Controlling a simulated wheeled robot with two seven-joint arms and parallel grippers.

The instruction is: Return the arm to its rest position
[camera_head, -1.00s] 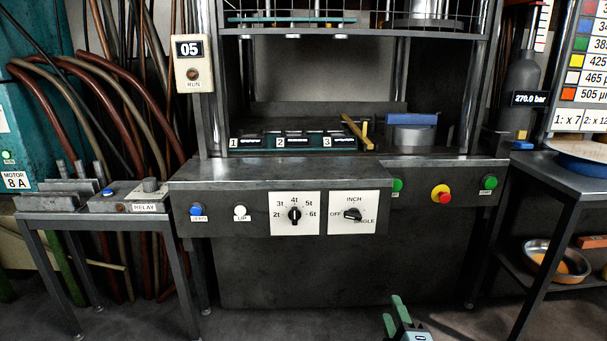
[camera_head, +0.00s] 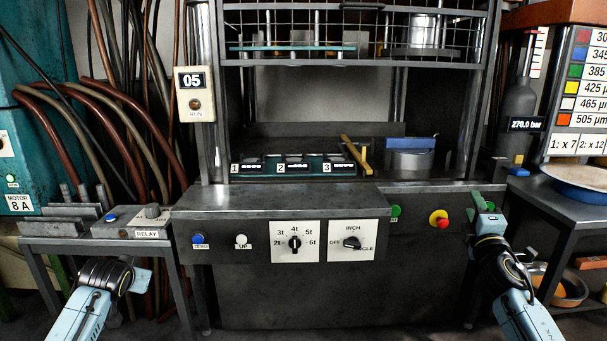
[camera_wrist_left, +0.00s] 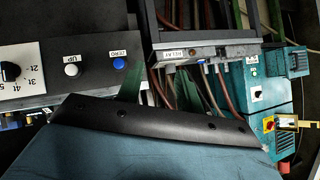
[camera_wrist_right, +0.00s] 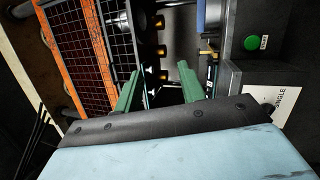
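My right gripper (camera_head: 485,203) stands raised in front of the right end of the press's control panel (camera_head: 414,270). Its green fingers are apart with nothing between them in the right wrist view (camera_wrist_right: 160,84). My left arm (camera_head: 100,290) comes in at the lower left of the head view, in front of the small relay table. I cannot make out its fingers there. In the left wrist view my left gripper (camera_wrist_left: 162,88) shows green fingers apart, with hoses behind and nothing held.
The panel has a blue button (camera_head: 198,239), dials (camera_head: 294,243) and a red-yellow stop button (camera_head: 439,219). A relay box (camera_head: 135,222) is on the left table. A side table (camera_head: 560,190) with a shallow pan (camera_head: 583,188) stands right; a metal bowl (camera_head: 568,290) sits below, partly behind my arm.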

